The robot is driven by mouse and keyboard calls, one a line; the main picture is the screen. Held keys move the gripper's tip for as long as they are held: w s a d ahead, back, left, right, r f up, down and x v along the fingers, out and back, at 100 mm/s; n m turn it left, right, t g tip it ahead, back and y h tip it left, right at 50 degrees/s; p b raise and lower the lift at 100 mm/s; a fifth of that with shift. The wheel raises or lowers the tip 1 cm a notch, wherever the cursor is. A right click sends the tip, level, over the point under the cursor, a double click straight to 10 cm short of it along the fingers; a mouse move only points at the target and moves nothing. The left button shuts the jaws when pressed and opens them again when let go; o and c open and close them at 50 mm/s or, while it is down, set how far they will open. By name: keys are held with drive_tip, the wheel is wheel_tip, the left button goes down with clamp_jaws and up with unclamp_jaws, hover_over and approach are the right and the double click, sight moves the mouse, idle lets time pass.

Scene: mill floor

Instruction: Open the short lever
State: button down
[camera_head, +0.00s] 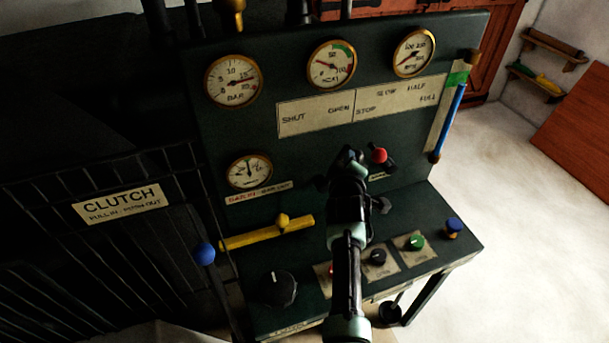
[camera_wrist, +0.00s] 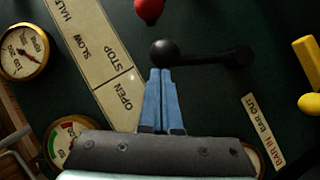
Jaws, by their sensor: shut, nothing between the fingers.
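A short black lever with a round black knob (camera_wrist: 165,53) is on the dark green panel in the wrist view. Its arm runs right from the knob to a pivot (camera_wrist: 240,55). My gripper (camera_wrist: 161,72) has its blue fingers together and empty, with the tips right at the lower edge of the knob in the picture. I cannot tell whether they touch it. The OPEN label (camera_wrist: 127,102) is left of the fingers. In the head view my gripper (camera_head: 350,158) is in front of the panel, and my arm hides most of the short lever.
A red-knobbed lever (camera_head: 379,155) is close to the right of my gripper. A yellow bar (camera_head: 265,232) is lower left. Gauges such as the upper middle one (camera_head: 331,65) are above. Below is a ledge with a black dial (camera_head: 278,288) and a green button (camera_head: 415,242).

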drive_tip(key=shift+d, duration=0.3)
drive_tip(key=shift+d, duration=0.15)
drive_tip(key=shift+r, duration=0.15)
